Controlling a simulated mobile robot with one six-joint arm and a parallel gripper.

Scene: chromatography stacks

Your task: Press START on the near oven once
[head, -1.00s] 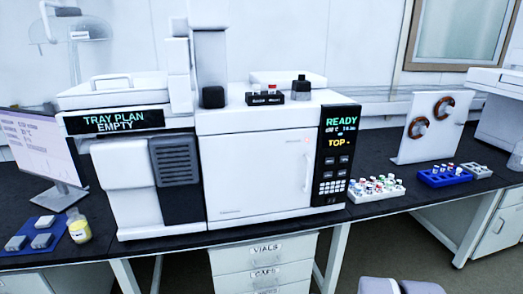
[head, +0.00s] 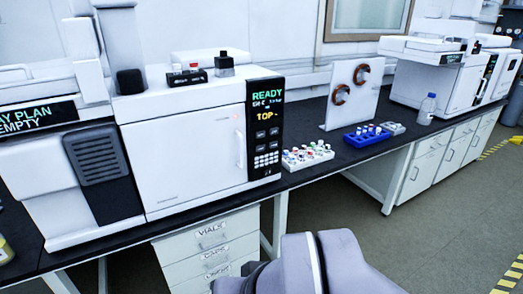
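The near oven (head: 185,145) is a white box with a closed door on the black bench, left of centre in the head view. Its dark control panel (head: 265,130) on the right side shows READY in green and TOP in yellow, above small buttons and a keypad (head: 266,160). The START label is too small to read. My arm shows at the bottom of the view, in front of the bench, but my gripper is not in the picture.
A white vial rack (head: 307,157), a blue rack (head: 367,138) and a white stand with copper-coloured coils (head: 352,95) stand right of the oven. A bottle (head: 427,108) and another instrument (head: 440,80) are farther right.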

